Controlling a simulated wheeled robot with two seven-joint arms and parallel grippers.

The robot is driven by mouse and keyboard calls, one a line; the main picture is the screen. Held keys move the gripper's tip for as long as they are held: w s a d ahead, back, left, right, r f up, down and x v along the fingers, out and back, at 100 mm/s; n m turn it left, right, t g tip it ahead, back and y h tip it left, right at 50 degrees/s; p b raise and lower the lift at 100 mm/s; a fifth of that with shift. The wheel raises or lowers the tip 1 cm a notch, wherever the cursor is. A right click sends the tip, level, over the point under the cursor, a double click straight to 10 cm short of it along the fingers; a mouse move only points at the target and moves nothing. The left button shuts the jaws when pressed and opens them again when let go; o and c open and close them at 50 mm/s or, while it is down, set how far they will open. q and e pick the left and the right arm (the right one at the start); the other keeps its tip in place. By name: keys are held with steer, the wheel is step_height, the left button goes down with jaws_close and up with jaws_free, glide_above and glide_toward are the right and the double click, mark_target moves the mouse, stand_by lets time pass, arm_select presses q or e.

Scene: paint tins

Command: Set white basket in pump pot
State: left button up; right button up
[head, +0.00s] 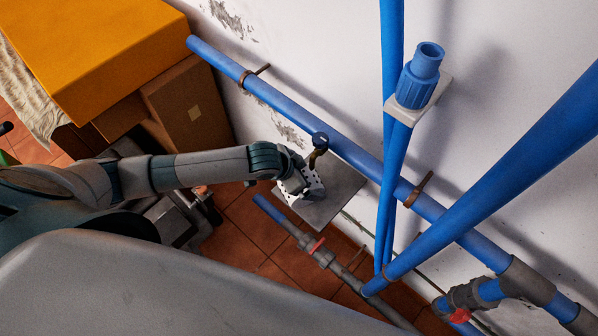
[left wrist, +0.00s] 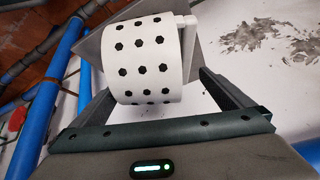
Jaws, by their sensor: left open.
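The white basket (head: 303,187) is a cylinder with dark holes, on or just above a grey plate (head: 338,203) by the wall. In the left wrist view the basket (left wrist: 143,58) fills the space ahead of and between my fingers, with a white bar at its right side. My left gripper (head: 291,173) is open at the basket; whether a finger touches it I cannot tell. A blue, open-topped ribbed cylinder (head: 420,78), perhaps the pump pot, stands on a pale bracket at upper right, well apart from the basket. My right gripper is not in view.
A dark-capped fitting (head: 320,141) is close beside my gripper. A long blue pipe (head: 310,125) runs along the wall, and other blue pipes cross the right side. Orange and brown boxes (head: 90,45) stand at upper left. Tiled floor (head: 240,230) lies below.

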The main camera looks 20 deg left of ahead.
arm_select(q)
steer(key=shift+s+a+r, duration=0.25)
steer(key=shift+s+r, duration=0.05)
steer(key=shift+r, duration=0.25)
steer(key=v, duration=0.9)
steer(key=shift+r+b, duration=0.15)
steer(key=shift+b, duration=0.2)
steer(key=shift+s+a+r, duration=0.2)
steer(key=shift+s+r, duration=0.15)
steer(key=shift+r, duration=0.25)
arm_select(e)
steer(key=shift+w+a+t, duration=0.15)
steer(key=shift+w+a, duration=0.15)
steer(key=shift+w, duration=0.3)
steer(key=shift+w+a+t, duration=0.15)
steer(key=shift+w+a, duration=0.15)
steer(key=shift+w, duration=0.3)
